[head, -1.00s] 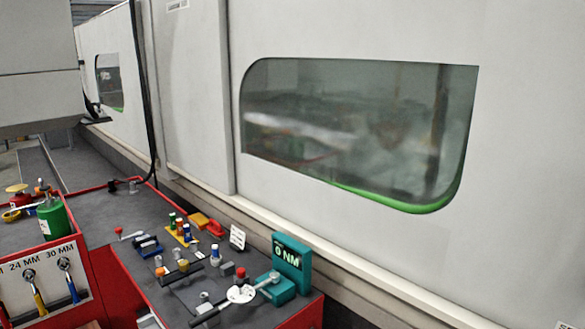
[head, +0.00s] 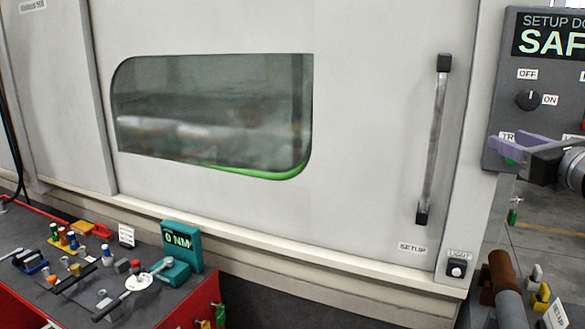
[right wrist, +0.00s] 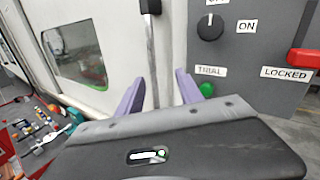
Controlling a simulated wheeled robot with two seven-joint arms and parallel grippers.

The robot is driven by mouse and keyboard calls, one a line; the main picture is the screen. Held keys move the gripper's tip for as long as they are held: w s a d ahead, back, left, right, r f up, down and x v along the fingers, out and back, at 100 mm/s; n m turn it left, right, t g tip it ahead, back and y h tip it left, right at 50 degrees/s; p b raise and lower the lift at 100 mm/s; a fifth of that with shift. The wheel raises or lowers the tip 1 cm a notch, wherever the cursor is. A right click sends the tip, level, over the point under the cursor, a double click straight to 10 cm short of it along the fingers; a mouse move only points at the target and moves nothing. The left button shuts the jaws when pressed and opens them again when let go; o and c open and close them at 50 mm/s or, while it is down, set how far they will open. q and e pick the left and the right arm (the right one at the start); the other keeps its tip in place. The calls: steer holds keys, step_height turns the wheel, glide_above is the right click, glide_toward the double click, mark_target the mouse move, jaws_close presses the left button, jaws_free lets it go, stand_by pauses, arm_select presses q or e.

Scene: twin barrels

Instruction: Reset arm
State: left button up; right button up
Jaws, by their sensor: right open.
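My right gripper (head: 499,144) comes in from the right edge of the head view, its purple fingers in front of the lower part of the grey control panel (head: 515,85). In the right wrist view the two purple fingers (right wrist: 158,88) stand apart with nothing between them. A green button (right wrist: 206,89) shows just beyond the right finger; I cannot tell the gap between them. The panel's black knob (right wrist: 210,27) and red LOCKED part (right wrist: 302,62) also show. My left gripper is not in view.
The machine door with its window (head: 215,115) and upright handle (head: 433,140) is left of the panel. A red-edged bench (head: 200,300) with tools and a teal 0 NM box (head: 182,246) is at lower left. A brown-ended cylinder (head: 500,275) stands at lower right.

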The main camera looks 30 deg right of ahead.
steer(key=w+d+f+n+g, duration=0.1)
steer(key=w+f+n+g, duration=0.1)
steer(key=w+f+n, duration=0.5)
steer(key=w+d+f+n+g, duration=0.1)
steer(key=w+f+n+g, duration=0.15)
steer(key=f, duration=0.85)
steer(key=w+a+f+n+g+y, duration=0.1)
steer(key=w+a+f+n, duration=0.4)
steer(key=f, duration=0.4)
steer(key=w+a+f+n+g+y, duration=0.1)
steer(key=w+a+f+n, duration=0.25)
steer(key=a+f, duration=0.45)
steer(key=w+a+f+n+g+y, duration=0.15)
steer(key=w+a+f+n, duration=0.25)
steer(key=f, duration=0.7)
steer(key=s+a+f+n+g+y, duration=0.3)
steer(key=a+f+n, duration=0.6)
steer(key=a+f, duration=1)
steer(key=s+a+f+n+g+y, duration=0.2)
steer(key=s+a+f, duration=0.3)
steer(key=s+a, duration=0.5)
steer(key=s+a+f+n+g+y, duration=0.2)
steer(key=s+a+f, duration=0.4)
steer(key=s+a, duration=0.5)
steer(key=a+n+y, duration=0.1)
steer(key=a+n, duration=0.1)
steer(key=a, duration=0.2)
steer(key=shift+g, duration=0.4)
steer(key=shift+a, duration=0.1)
